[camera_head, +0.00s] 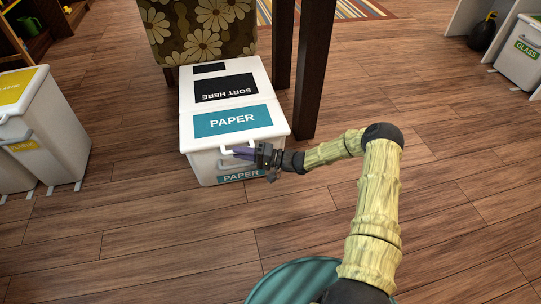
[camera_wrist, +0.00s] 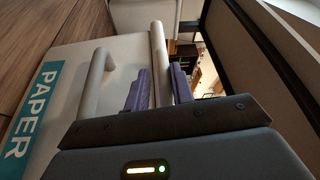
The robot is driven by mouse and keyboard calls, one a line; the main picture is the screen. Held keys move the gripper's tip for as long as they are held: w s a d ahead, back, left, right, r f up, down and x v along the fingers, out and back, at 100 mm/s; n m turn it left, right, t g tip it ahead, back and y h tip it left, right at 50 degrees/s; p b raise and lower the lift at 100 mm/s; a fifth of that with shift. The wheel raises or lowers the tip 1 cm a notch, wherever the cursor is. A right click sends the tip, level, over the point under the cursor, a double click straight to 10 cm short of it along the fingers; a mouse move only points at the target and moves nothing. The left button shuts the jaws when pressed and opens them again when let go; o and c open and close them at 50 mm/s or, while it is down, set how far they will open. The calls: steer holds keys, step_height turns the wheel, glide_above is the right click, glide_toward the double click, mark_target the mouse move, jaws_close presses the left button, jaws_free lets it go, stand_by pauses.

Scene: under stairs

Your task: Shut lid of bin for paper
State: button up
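The white paper bin (camera_head: 207,153) stands on the floor in the head view, with teal PAPER labels on its lid and its front. The lid (camera_head: 241,103) looks down flat over the bin; a small gap at its front edge cannot be ruled out. My gripper (camera_head: 244,153) is at the bin's upper front, by the lid's front edge. In the wrist view, the two purple fingers (camera_wrist: 159,90) are apart with a pale bar or rim (camera_wrist: 157,55) between them. Whether they press on it cannot be told. A curved white handle (camera_wrist: 95,80) is left of the fingers.
A flowered chair seat (camera_head: 200,28) and dark wooden legs (camera_head: 315,70) stand close behind and right of the bin. Another white bin with yellow labels (camera_head: 45,120) is at the left. A glass bin (camera_head: 522,60) is far right. The floor in front is clear.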

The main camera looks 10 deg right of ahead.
steer(key=p+v, duration=0.6)
steer(key=v, duration=1)
steer(key=shift+s+a+f, duration=0.1)
steer(key=shift+a+f, duration=0.05)
steer(key=shift+p, duration=0.35)
